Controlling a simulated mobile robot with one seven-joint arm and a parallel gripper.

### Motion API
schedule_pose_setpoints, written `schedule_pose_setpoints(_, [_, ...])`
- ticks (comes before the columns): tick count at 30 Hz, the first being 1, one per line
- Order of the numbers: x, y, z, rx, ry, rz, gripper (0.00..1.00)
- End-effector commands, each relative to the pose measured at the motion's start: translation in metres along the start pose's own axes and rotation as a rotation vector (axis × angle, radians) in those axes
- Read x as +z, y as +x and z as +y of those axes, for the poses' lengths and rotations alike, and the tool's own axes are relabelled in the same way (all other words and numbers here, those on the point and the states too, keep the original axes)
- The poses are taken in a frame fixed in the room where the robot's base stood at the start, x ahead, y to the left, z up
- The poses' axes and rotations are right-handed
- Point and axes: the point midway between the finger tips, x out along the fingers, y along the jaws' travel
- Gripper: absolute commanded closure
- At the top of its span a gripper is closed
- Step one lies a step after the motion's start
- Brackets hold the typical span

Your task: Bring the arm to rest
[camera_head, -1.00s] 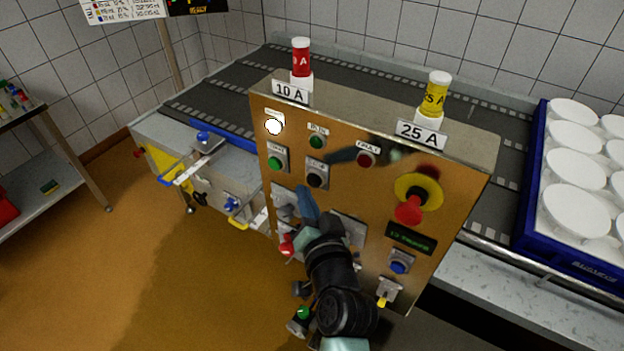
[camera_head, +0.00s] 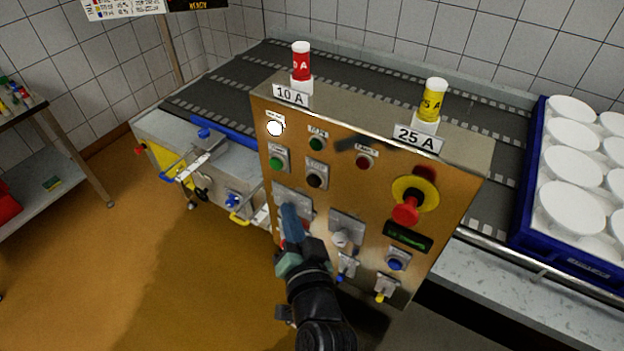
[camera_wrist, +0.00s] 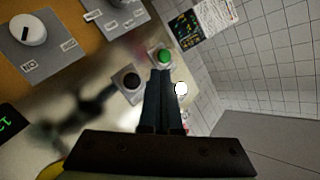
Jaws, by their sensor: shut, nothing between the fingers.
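My gripper (camera_head: 288,214) is in front of the lower left part of the control panel (camera_head: 335,215) in the head view. Its blue-grey fingers point up towards the panel and hide part of a grey plate there. In the wrist view my gripper (camera_wrist: 163,78) shows its two dark fingers side by side, shut with nothing between them. The fingertips lie in the picture close to a green button (camera_wrist: 164,57) and a black button (camera_wrist: 131,81). Whether they touch the panel cannot be told.
The panel carries a red emergency knob (camera_head: 405,210), a lit white lamp (camera_head: 274,128) and several switches. Red (camera_head: 301,66) and yellow (camera_head: 432,102) fuses stand on top. A conveyor (camera_head: 220,92) runs behind. A blue crate (camera_head: 527,190) of white moulds stands right.

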Motion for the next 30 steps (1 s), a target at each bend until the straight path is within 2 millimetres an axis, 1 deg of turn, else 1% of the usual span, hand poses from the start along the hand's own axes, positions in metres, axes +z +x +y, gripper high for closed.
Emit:
schedule_pose_setpoints(19, [0.000, 0.000, 0.000, 0.000, 0.000, 0.000, 1.00])
schedule_pose_setpoints(20, [-0.004, 0.001, -0.003, -0.005, -0.007, 0.007, 1.00])
schedule_pose_setpoints(23, [-0.031, 0.006, -0.024, -0.037, -0.058, 0.056, 1.00])
schedule_pose_setpoints(25, [-0.063, 0.009, -0.048, -0.070, -0.121, 0.114, 1.00])
schedule_pose_setpoints(26, [-0.079, 0.009, -0.061, -0.086, -0.152, 0.147, 1.00])
schedule_pose_setpoints(27, [-0.103, 0.007, -0.080, -0.106, -0.198, 0.195, 1.00])
schedule_pose_setpoints(28, [-0.121, 0.004, -0.094, -0.120, -0.234, 0.233, 1.00])
schedule_pose_setpoints(29, [-0.139, 0.000, -0.109, -0.133, -0.269, 0.274, 1.00])
schedule_pose_setpoints(30, [-0.163, -0.007, -0.128, -0.147, -0.315, 0.329, 1.00])
